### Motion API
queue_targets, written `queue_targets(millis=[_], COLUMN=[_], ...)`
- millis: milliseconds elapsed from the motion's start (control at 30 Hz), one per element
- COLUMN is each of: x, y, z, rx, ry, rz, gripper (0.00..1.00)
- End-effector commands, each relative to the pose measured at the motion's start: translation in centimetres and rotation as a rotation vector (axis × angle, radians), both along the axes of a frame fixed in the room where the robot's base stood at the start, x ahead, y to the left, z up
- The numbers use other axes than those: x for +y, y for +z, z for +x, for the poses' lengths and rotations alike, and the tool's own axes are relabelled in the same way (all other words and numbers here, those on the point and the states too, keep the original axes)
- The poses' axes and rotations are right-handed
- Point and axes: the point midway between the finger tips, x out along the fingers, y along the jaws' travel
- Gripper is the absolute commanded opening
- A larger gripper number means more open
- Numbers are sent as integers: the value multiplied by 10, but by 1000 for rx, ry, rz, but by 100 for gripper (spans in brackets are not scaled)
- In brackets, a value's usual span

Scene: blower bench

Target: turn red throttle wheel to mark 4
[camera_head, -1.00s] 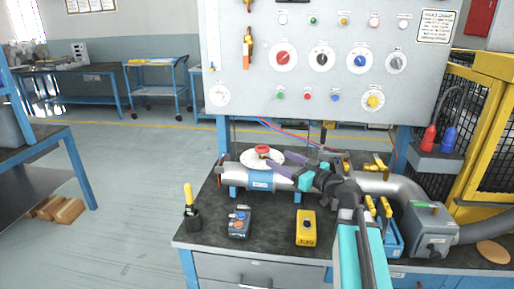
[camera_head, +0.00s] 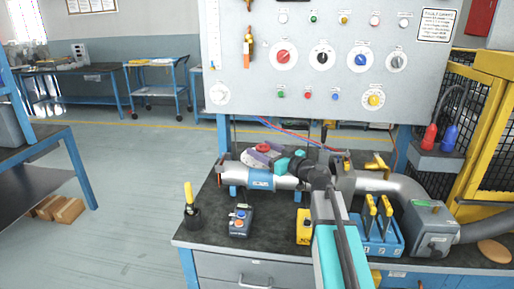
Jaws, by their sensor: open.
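The red throttle wheel (camera_head: 263,147) sits on a pale round dial plate (camera_head: 247,159) on top of the grey pipe (camera_head: 233,177) on the bench. My gripper (camera_head: 266,155) is open at the wheel, coming in from the right. Its fingers cover the near and right parts of the wheel and dial. I cannot tell whether they touch the wheel. The dial's marks, including mark 4, are too small or hidden to read.
A control panel (camera_head: 300,100) with several knobs stands behind the bench (camera_head: 215,222). A black cup (camera_head: 192,217) with a yellow-handled tool, a grey control box (camera_head: 239,222) and a yellow box (camera_head: 303,227) stand in front of the pipe. A blue holder (camera_head: 378,245) is at right.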

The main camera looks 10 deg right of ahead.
Motion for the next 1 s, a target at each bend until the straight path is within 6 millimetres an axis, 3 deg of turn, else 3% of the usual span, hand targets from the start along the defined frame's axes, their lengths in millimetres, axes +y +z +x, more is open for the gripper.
queue_targets(millis=[300,767,1000], x=[17,20,19], y=[0,0,0], z=[27,31,31], rx=[0,0,0], ry=[-1,-1,-2], rz=[0,0,0], gripper=[62,62,21])
